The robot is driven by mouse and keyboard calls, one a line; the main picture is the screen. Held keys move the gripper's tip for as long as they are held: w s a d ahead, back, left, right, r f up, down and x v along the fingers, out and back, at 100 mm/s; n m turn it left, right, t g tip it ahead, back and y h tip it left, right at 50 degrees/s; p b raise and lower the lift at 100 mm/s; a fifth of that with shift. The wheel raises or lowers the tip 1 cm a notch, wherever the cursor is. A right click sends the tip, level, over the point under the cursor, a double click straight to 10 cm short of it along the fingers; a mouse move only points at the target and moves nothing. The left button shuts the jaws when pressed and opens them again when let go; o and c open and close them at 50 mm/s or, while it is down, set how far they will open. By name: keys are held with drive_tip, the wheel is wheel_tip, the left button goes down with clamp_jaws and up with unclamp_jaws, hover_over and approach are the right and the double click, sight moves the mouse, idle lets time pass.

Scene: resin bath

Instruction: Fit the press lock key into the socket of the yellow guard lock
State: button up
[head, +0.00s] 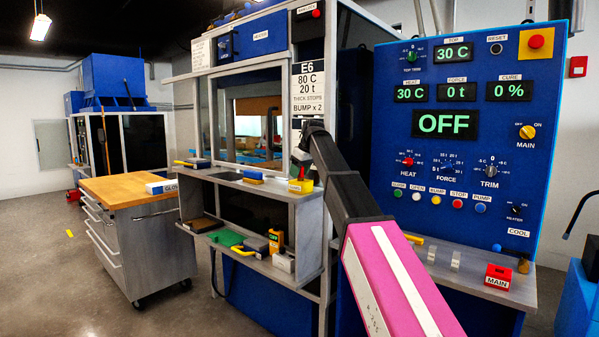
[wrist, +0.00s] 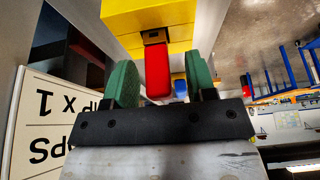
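The yellow guard lock (head: 299,187) sits on the ledge at the front of the press. It fills the top of the wrist view (wrist: 175,20), with a dark socket plate (wrist: 155,37) on its near face. The red key (wrist: 158,78) meets that socket plate end-on, lined up with it; how deep it sits is hidden. My gripper (wrist: 161,80) has its green fingers on either side of the red key. Gaps show between the key and both fingers, the wider one on the right. In the head view my gripper (head: 301,160) is just above the lock and mostly blocked by my arm.
A printed sign (wrist: 38,125) is close on the left of the wrist view. The control panel (head: 470,130) reads OFF. A lower shelf (head: 262,262) holds several tools. A wood-topped cart (head: 135,187) stands at left, with open floor before it.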

drive_tip(key=v, duration=1)
drive_tip(key=shift+r, duration=0.4)
drive_tip(key=shift+s+d, duration=0.1)
wheel_tip(320, 180, up, 12)
idle(0.7)
idle(0.4)
